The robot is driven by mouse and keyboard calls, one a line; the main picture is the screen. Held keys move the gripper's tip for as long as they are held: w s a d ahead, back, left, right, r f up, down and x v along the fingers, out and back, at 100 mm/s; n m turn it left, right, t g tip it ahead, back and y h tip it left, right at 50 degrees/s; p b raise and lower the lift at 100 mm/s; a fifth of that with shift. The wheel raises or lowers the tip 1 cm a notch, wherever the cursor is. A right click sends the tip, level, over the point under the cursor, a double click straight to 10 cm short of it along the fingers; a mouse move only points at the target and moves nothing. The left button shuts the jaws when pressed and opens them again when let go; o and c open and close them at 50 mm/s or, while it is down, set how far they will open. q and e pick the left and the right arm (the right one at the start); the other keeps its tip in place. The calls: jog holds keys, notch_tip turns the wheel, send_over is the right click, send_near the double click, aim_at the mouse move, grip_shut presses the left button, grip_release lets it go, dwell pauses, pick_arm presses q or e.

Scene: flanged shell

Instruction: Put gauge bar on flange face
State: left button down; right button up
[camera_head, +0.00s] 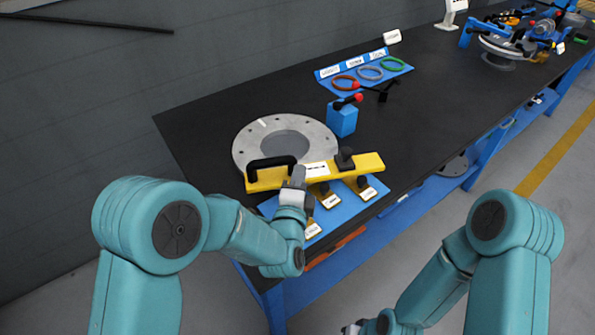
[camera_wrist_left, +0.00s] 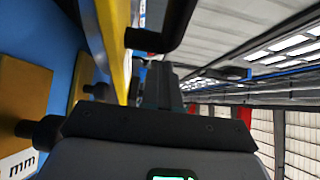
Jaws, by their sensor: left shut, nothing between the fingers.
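The gauge bar (camera_head: 368,162) is a long yellow bar with a black arched handle at its left end and a black knob towards the right. In the head view it overlaps the near edge of the grey flange face (camera_head: 244,147); I cannot tell whether they touch. My left gripper (camera_head: 298,174) is shut and empty, at the bar's near side just right of the handle. In the left wrist view the bar (camera_wrist_left: 108,35) runs along the upper left, with its handle (camera_wrist_left: 175,30) beside it. My right gripper (camera_head: 350,328) barely shows at the bottom edge.
Gold blocks with black knobs (camera_head: 360,186) lie on a blue mat (camera_head: 345,211) at the table's front edge. A blue block (camera_head: 342,119) stands right of the flange. Coloured rings (camera_head: 370,73) lie on a blue panel behind.

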pick_arm(q)
jog(key=shift+w, duration=0.2)
jog(key=shift+a, duration=0.15)
jog(key=w+a+b, duration=0.2)
jog(key=w, duration=0.1)
jog(key=w+a+b, duration=0.2)
jog(key=w+a, duration=0.1)
jog(key=w, duration=0.1)
jog(key=w+a+b, duration=0.2)
jog(key=w+a, duration=0.1)
jog(key=w, duration=0.1)
jog(key=shift+w, duration=0.15)
jog(key=shift+w+a, duration=0.15)
jog(key=shift+b, duration=0.3)
